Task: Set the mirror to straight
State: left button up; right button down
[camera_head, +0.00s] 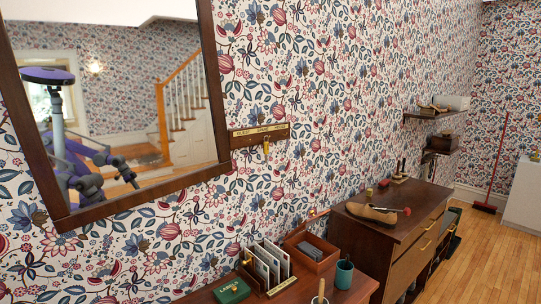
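The mirror (145,200) has a dark wooden frame and hangs on the patterned wall at the upper left, its top cut off. Its lower edge rises to the right, and I cannot tell how much of that is tilt and how much is perspective. Close to its lower right corner is a wooden bar (240,141) with pale labels too small to read. A yellow tab (266,147) hangs below the bar, near its middle. The glass reflects a purple and grey robot, apparently me. Neither gripper shows directly; the reflection is too small to tell their state.
Below the mirror a wooden table holds a green box (231,291), a letter rack (268,266), a wooden box (311,251) and a teal cup (344,274). A dresser (395,232) stands to the right. Wall shelves (433,116) hang beyond. Wooden floor (500,250) is clear at right.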

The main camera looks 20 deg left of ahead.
aim_at(113, 107)
jog(key=i+u, duration=0.4)
jog(key=i+l+u, duration=0.1)
jog(key=i+u, duration=0.25)
jog(key=i+l+u, duration=0.2)
jog(key=i+u, duration=0.2)
